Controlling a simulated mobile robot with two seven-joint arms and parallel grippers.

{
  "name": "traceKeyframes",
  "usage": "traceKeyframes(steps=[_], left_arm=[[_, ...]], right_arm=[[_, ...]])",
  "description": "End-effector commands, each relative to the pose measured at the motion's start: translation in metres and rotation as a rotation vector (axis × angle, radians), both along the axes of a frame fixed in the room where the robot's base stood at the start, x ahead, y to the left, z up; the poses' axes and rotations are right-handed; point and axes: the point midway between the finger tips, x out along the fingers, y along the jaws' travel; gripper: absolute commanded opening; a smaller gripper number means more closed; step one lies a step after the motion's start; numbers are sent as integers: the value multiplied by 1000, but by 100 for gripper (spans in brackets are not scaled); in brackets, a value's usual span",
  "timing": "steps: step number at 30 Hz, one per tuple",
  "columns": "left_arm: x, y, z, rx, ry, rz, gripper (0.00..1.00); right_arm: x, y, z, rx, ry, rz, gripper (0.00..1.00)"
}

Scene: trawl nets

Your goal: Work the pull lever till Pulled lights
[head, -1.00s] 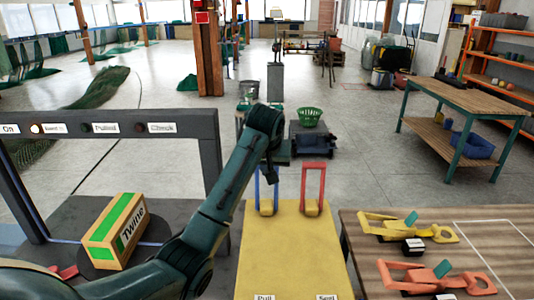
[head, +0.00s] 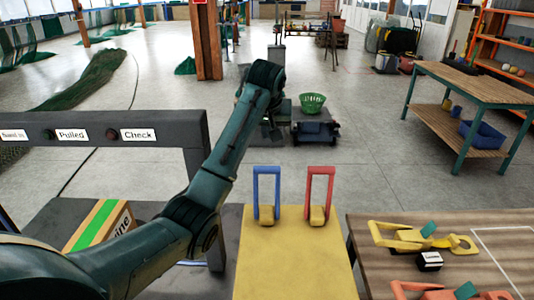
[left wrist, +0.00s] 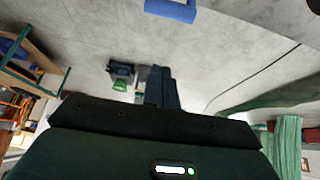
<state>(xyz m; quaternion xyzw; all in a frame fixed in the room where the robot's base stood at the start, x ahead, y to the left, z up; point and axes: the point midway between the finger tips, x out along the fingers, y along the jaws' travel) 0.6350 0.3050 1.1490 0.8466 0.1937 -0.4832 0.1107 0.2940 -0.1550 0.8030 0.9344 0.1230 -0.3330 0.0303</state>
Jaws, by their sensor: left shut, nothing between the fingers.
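The blue lever (head: 256,190), a hoop-shaped handle, stands upright on the yellow console top. The labels Pull and Sent showed at the console's front a second ago, with Pull below the blue lever; they are now out of frame. A blue bar (left wrist: 172,9), probably its handle, shows at the top of the left wrist view, apart from the fingers. My left gripper (left wrist: 161,72) is shut and empty; in the head view my own arm largely hides it. The Pulled lamp (head: 47,134) is dark. My right gripper is out of view.
A similar red lever (head: 331,190) stands upright right of the blue one on the yellow console (head: 290,260). A wooden table (head: 362,250) with yellow and red devices is at the right. A boxed Twine carton (head: 85,236) sits left, beyond my arm.

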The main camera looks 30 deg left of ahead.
Motion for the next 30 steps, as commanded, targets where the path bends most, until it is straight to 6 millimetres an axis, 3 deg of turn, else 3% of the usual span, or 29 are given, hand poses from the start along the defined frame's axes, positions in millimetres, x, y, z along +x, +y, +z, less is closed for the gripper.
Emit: traceKeyframes(steps=[19, 30], left_arm=[[45, 22, -87, 0, 4, 1, 0], [17, 8, -92, 1, -1, -1, 0]], right_arm=[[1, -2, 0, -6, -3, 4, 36], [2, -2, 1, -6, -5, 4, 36]])
